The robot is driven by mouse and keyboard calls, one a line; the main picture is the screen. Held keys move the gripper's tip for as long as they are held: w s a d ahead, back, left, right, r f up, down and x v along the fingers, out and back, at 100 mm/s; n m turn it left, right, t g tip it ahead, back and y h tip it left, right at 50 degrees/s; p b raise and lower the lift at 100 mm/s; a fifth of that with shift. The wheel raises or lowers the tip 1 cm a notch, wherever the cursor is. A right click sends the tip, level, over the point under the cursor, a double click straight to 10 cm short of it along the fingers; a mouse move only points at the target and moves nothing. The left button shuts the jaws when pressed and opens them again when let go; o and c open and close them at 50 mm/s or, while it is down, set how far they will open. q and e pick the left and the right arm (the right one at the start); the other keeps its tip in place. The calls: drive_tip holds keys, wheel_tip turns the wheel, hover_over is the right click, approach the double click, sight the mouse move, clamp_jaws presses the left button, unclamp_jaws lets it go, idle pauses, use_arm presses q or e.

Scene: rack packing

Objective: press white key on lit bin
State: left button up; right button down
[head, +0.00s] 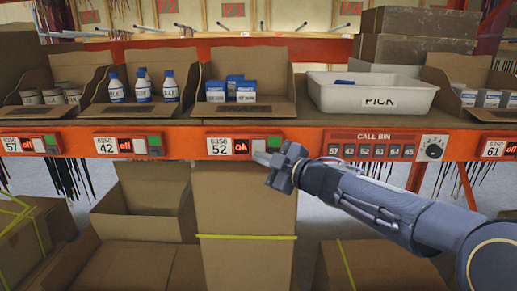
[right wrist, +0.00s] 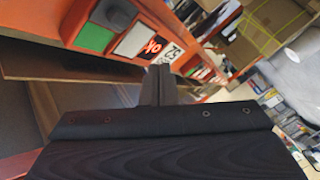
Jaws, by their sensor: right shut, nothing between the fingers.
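The panel of bin 52 (head: 220,147) is on the orange rail, and its display (head: 241,147) reads "ok" in red. The white key (head: 259,145) sits right of the display, with a green key (head: 274,142) beside it. My right gripper (head: 264,158) is shut and empty, its tips at the lower edge of the white key; I cannot tell whether they touch. In the right wrist view the white key (right wrist: 133,40) shows between the green key (right wrist: 94,38) and the display (right wrist: 153,46), beyond my shut fingers (right wrist: 159,84). My left gripper is out of view.
The panels of bin 42 (head: 124,145), bin 57 (head: 26,144) and bin 61 (head: 500,149) read "off". A call bin panel (head: 372,145) with a knob is on the rail behind my forearm. A white pick tray (head: 425,98) and open cartons stand on the shelf; a tall box (head: 245,205) stands below.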

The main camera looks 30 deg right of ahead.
drive_tip(key=shift+s+a, duration=0.4)
drive_tip(key=shift+s, duration=0.25)
drive_tip(key=shift+s+a, duration=0.4)
drive_tip(key=shift+s, duration=0.25)
drive_tip(key=s+d+f+m+g+h, duration=0.2)
drive_tip(key=s+f+m+g+h, duration=0.2)
drive_tip(key=s+f+m+h, duration=0.5)
drive_tip(key=s+a+f+m+g+y, duration=0.2)
drive_tip(key=s+a+f+g+y, duration=0.1)
drive_tip(key=s, duration=0.5)
drive_tip(key=s+a+f+m+g+y, duration=0.3)
drive_tip(key=s+a+f+g+y, duration=0.1)
drive_tip(key=s+a+f, duration=0.4)
drive_tip(key=s+a+y, duration=0.1)
drive_tip(key=a, duration=0.1)
drive_tip(key=shift+s+a+f+y, duration=0.25)
drive_tip(key=shift+s+a+y, duration=0.05)
drive_tip(key=shift+w, duration=0.1)
